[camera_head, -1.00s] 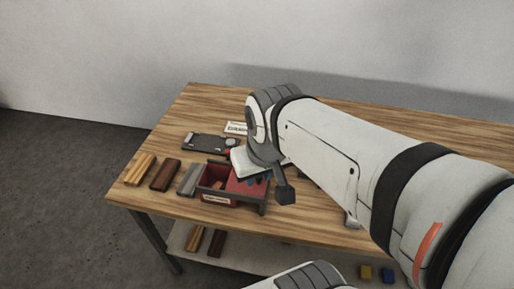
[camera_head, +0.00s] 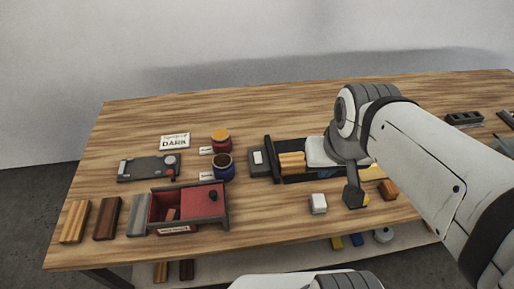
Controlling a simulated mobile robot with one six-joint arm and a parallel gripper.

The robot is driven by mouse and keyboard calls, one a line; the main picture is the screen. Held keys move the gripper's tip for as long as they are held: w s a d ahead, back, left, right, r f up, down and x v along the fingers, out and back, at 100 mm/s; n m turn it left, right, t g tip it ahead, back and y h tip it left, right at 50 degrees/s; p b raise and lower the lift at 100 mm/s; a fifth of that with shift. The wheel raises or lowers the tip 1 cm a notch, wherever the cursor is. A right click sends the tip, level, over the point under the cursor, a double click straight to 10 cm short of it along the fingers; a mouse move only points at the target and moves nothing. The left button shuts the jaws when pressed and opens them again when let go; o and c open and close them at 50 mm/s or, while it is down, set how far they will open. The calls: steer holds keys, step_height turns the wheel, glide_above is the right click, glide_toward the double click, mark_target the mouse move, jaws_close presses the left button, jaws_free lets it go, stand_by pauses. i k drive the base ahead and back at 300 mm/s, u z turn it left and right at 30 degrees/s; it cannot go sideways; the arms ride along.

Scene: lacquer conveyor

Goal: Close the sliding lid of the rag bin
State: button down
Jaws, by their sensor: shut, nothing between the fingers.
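The rag bin (camera_head: 172,229) is a dark-framed box with a red interior, standing near the front left of the wooden table. Its red sliding lid (camera_head: 203,201) has a black knob and covers the right part. The left part is open and shows a reddish-brown piece inside. My gripper (camera_head: 322,153) is to the right of the bin, over a black tray, apart from the lid.
A grey device (camera_head: 149,167) lies behind left, and wood strips (camera_head: 107,218) lie left. The black tray (camera_head: 292,179) holds yellowish blocks. A white block (camera_head: 318,204) sits in front of it.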

mark_target(207, 200)
steer(key=z, duration=0.3)
steer(key=k, duration=1.15)
steer(key=u, duration=1)
steer(key=i, duration=1)
steer(key=u, duration=0.05)
